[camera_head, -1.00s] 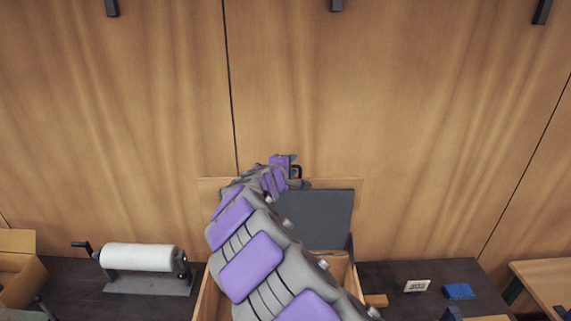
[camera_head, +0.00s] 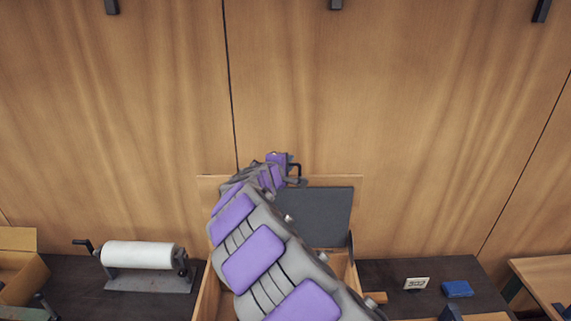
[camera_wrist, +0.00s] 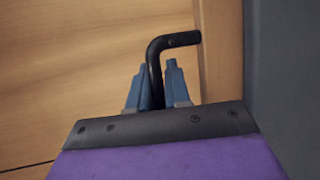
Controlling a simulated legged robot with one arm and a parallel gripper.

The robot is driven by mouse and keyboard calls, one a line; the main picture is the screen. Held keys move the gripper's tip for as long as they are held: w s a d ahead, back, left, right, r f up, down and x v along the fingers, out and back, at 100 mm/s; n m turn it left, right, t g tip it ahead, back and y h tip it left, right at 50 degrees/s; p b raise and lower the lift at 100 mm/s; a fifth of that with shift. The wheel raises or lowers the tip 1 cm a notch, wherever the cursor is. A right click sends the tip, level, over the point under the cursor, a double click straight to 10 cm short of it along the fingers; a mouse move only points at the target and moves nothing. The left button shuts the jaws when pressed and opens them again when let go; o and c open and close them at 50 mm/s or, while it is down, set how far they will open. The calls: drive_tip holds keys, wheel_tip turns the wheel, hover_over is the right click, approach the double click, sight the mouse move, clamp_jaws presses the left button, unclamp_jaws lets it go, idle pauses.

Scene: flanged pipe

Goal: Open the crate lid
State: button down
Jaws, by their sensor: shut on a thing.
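The crate (camera_head: 208,298) stands on the dark bench, and my arm covers much of its opening. Its wooden lid (camera_head: 212,184) is raised steeply at the back, near the wood-panelled wall, with a dark grey panel (camera_head: 325,212) on its inner face. A black bent handle (camera_head: 298,170) is at the lid's top edge. It also shows in the wrist view (camera_wrist: 178,40). There, my gripper (camera_wrist: 158,76) has its two blue-grey fingers on either side of the handle, shut on it. In the head view my gripper is partly hidden behind my wrist.
A white roll on a stand (camera_head: 140,256) is left of the crate, and an open cardboard box (camera_head: 18,270) is at the far left. A small white label card (camera_head: 416,284) and a blue block (camera_head: 457,289) lie to the right.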

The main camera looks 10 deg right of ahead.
drive_tip(key=shift+f, duration=0.15)
drive_tip(key=shift+s+a+b, duration=0.1)
drive_tip(key=shift+b, duration=0.2)
drive_tip(key=s+a+t+h+b, duration=0.1)
drive_tip(key=s+a+t+b, duration=0.1)
drive_tip(key=s+b, duration=0.9)
drive_tip(key=shift+a+m+b, duration=0.3)
drive_tip(key=shift+m+b, duration=0.1)
drive_tip(key=shift+b, duration=1.4)
drive_tip(key=shift+s+f, duration=0.1)
